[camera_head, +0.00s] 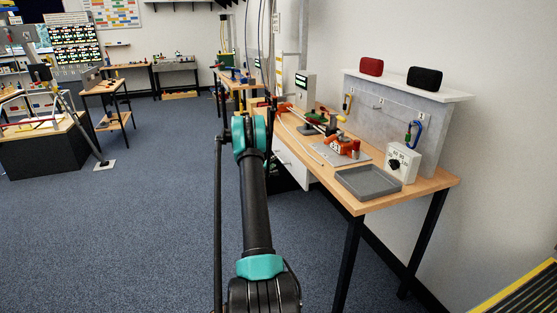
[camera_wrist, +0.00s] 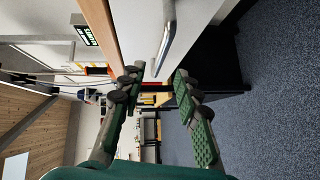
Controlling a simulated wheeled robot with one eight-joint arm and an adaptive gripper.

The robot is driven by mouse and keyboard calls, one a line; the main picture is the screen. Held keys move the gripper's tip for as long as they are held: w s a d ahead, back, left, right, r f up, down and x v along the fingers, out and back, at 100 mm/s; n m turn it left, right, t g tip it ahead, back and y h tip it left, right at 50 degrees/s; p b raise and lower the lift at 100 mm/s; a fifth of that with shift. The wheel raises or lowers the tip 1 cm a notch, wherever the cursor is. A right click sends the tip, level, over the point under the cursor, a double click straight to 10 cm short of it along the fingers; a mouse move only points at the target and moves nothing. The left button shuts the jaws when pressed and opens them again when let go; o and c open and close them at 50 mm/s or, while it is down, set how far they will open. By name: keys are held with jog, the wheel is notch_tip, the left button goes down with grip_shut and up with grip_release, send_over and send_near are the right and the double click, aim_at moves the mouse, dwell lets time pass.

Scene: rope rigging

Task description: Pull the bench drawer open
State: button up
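The bench drawer (camera_head: 293,170) has a white front under the wooden bench top, partly behind my arm in the head view. In the wrist view the white drawer front (camera_wrist: 140,25) fills the upper middle, and its metal bar handle (camera_wrist: 166,46) stands out from it. My gripper (camera_wrist: 157,80) is open and empty, its two green-padded fingers spread. The near end of the handle shows just beyond the gap between the fingertips, with no contact visible. In the head view my gripper is mostly hidden behind my arm.
The bench top (camera_head: 350,207) holds a grey tray (camera_head: 367,183), a white box with a black knob (camera_head: 403,162), an orange clamp-like device (camera_head: 340,146) and a rope. A shelf (camera_head: 405,84) carries red and black items. The blue carpet (camera_head: 150,230) left of the bench is clear.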

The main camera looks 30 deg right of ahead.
aim_at(279, 158)
jog(key=x, duration=0.8)
jog(key=shift+a, duration=0.1)
grip_shut()
